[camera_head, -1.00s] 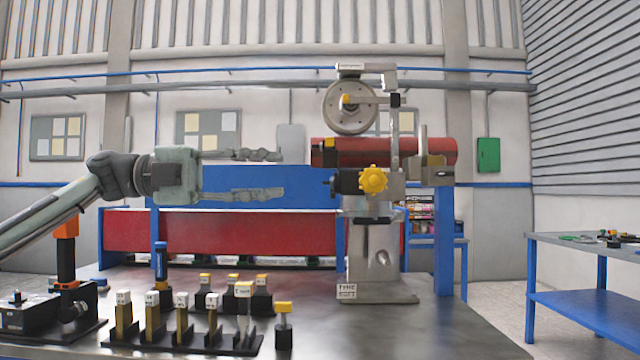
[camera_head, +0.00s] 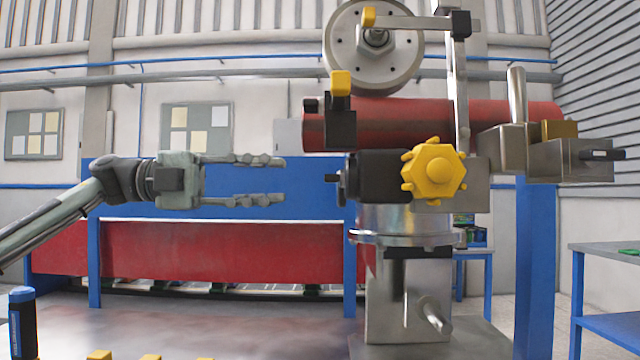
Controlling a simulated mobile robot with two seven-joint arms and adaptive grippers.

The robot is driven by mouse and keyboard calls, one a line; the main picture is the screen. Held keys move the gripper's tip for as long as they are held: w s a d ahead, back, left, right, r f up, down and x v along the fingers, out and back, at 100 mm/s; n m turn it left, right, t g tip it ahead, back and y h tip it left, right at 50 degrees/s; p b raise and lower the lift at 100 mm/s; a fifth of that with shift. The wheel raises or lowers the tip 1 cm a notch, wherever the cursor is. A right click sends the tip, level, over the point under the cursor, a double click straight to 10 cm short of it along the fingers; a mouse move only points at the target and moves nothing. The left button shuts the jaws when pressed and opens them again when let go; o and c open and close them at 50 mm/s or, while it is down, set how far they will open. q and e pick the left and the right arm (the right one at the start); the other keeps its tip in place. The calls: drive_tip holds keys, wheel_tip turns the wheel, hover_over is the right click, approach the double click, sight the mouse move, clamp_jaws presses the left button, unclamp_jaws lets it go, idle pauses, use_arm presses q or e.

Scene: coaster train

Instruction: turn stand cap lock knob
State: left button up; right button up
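The stand (camera_head: 405,300) is a grey metal post on the bench at the right of the middle. A yellow lobed knob (camera_head: 433,171) faces me on its head, beside a black block with a small black handle (camera_head: 338,184) on its left. I cannot tell by label which is the cap lock knob. The stand carries a red cylinder (camera_head: 400,125) lying level and a round metal wheel (camera_head: 373,45) above. My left gripper (camera_head: 280,180) is open and empty, with its fingers pointing right toward the black handle, a short gap away. My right gripper is not in view.
A blue frame with a red panel (camera_head: 230,250) stands behind the bench. A metal rod and clamp (camera_head: 515,135) stick out at the stand's right. A black and blue bottle-like item (camera_head: 22,322) and yellow tops show at the lower left. The bench middle (camera_head: 230,325) is clear.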

sight(334, 178)
use_arm(q)
drive_tip(key=d+p, duration=0.1)
drive_tip(key=d, duration=0.6)
drive_tip(key=shift+d+r, duration=0.15)
drive_tip(key=shift+d, duration=0.25)
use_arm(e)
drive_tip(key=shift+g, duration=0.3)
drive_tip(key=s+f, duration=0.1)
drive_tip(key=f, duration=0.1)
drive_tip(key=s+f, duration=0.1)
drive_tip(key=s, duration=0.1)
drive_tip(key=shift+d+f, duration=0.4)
use_arm(q)
clamp_jaws()
